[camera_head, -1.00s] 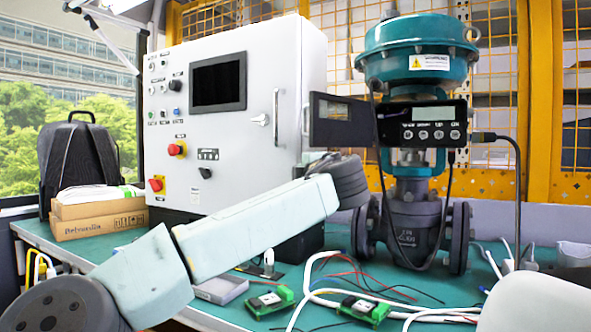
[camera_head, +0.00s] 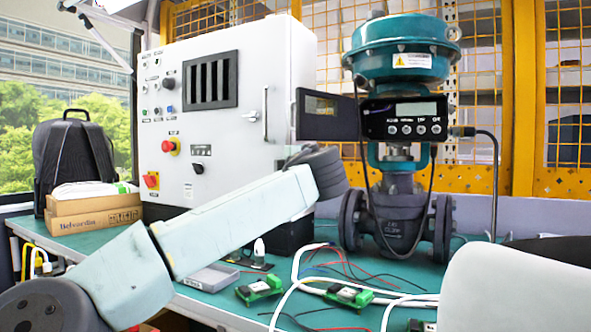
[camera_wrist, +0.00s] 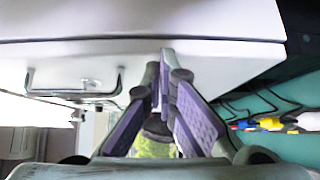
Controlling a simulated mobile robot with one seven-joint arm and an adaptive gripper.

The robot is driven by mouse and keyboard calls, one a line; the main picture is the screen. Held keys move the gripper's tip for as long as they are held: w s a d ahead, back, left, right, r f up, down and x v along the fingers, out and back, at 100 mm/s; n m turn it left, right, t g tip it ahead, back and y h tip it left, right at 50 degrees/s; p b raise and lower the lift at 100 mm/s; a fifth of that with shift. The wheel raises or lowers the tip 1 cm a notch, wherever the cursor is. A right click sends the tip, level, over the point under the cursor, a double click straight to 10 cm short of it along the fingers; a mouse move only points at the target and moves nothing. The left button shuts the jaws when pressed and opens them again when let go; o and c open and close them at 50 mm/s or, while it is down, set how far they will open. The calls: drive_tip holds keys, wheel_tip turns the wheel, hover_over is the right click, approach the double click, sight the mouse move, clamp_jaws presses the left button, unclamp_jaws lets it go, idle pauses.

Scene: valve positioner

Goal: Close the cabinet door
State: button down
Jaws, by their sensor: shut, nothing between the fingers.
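The white cabinet (camera_head: 222,110) stands at left centre in the head view. Its front door (camera_head: 190,140) carries a slotted dark panel, buttons, red knobs and a latch; a bar handle (camera_head: 265,112) sits near its right edge. The door looks flush or nearly so; I cannot tell whether a small gap is there. In the wrist view, white cabinet panels (camera_wrist: 110,22) fill the top, with a bar handle (camera_wrist: 75,85) at left. My gripper (camera_wrist: 162,84) is shut and empty, its tips close to the lower white panel. Contact is unclear. The head view does not show the fingers.
A teal valve actuator (camera_head: 400,62) with a black positioner (camera_head: 408,122) stands right of the cabinet. Cables and green circuit boards (camera_head: 345,296) lie on the teal table. Cartons (camera_head: 92,215) and a backpack (camera_head: 70,160) stand at left.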

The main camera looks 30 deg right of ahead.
drive_tip(key=s+d, duration=0.6)
drive_tip(key=s, duration=0.1)
drive_tip(key=shift+s+d, duration=0.15)
drive_tip(key=shift+d, duration=0.05)
